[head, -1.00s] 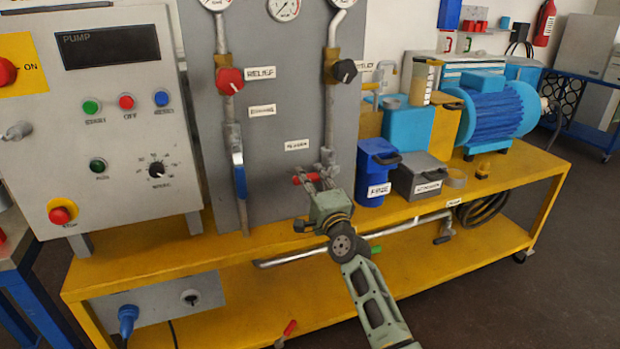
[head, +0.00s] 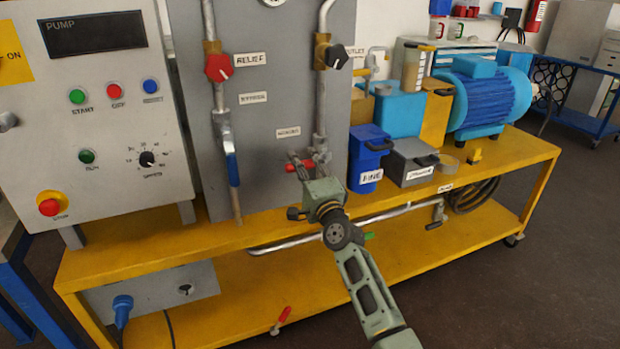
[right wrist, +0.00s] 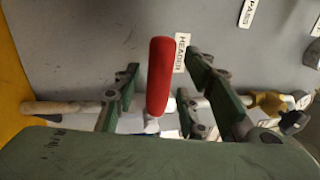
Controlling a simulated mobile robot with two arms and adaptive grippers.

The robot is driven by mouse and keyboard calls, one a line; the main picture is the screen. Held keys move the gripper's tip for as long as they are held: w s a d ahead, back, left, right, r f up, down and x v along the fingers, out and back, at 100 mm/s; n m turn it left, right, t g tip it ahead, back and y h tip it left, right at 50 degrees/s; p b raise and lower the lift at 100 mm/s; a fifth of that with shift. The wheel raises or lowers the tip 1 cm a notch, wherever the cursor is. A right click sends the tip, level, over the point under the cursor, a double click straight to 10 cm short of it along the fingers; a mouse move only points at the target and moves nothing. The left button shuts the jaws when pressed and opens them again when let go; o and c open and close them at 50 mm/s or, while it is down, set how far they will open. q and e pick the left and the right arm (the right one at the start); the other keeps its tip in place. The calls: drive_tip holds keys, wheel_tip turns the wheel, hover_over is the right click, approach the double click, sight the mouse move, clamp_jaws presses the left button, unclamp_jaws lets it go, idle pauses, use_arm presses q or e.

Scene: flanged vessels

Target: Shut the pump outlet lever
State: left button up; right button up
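A red lever handle (head: 298,165) sits on the pipework at the bottom of the grey panel, near a label that seems to read HEADER. It also shows in the right wrist view (right wrist: 158,75), pointing up and towards the camera. My right gripper (head: 308,168) is at this lever; in the right wrist view its fingers (right wrist: 168,92) are open on either side of the red handle, with gaps on both sides. A dark lever (head: 436,224) hangs on the lower pipe near a small label, too small to read surely. I cannot tell which lever is the pump outlet one. My left gripper is out of view.
The panel also carries a red knob (head: 219,68), a black knob (head: 336,56) and a blue lever (head: 232,168). A blue bin (head: 366,150) and a grey box (head: 410,160) stand right of my gripper on the yellow bench (head: 490,158). A blue motor (head: 487,100) is farther right.

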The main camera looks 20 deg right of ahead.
drive_tip(key=s+f, duration=0.2)
drive_tip(key=s, duration=0.9)
drive_tip(key=shift+s+d+f, duration=0.15)
drive_tip(key=shift+d, duration=0.05)
